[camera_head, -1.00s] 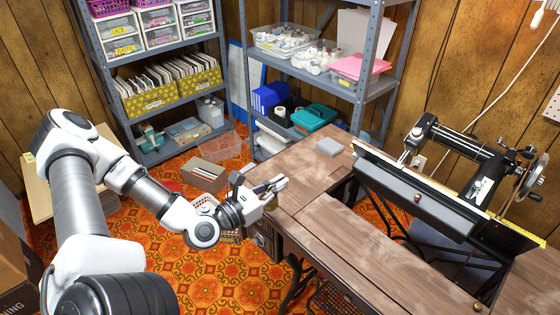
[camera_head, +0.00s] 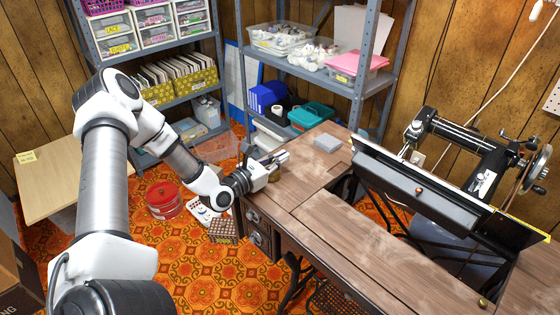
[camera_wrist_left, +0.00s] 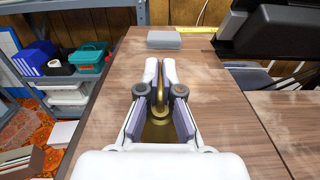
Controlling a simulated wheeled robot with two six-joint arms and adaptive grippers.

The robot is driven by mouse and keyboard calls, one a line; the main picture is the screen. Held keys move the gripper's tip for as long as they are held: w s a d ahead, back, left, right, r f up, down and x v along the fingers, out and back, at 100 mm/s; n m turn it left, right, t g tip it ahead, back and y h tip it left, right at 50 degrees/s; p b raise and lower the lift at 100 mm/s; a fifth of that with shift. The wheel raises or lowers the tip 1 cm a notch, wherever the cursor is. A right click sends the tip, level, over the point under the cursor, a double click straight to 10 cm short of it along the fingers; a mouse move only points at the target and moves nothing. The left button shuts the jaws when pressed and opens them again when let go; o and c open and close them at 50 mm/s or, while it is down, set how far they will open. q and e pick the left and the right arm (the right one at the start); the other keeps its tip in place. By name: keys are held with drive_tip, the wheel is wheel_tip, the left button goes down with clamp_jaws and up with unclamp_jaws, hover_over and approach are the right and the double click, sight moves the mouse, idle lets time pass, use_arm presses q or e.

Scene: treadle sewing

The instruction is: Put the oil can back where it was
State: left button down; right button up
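The brass oil can (camera_wrist_left: 158,132) shows in the left wrist view between the fingers of my left gripper (camera_wrist_left: 160,75). The fingers are closed in around its narrow upper part, and its wider base shows below them. In the head view my left gripper (camera_head: 280,158) is at the left rear edge of the wooden sewing table (camera_head: 345,225). There the can is mostly hidden by the gripper. I cannot tell whether its base touches the tabletop. My right gripper is in neither view.
A small grey box (camera_head: 327,143) lies on the table's back corner. The black sewing machine (camera_head: 465,145) stands at the right, behind a tilted panel (camera_head: 430,195). Metal shelves (camera_head: 365,95) stand behind the table. A red tin (camera_head: 164,200) is on the floor. The tabletop's front is clear.

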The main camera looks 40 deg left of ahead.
use_arm(q)
drive_tip(key=shift+s, duration=0.1)
drive_tip(key=c, duration=1.8)
unclamp_jaws()
drive_tip(key=shift+f, duration=0.1)
drive_tip(key=o, duration=0.5)
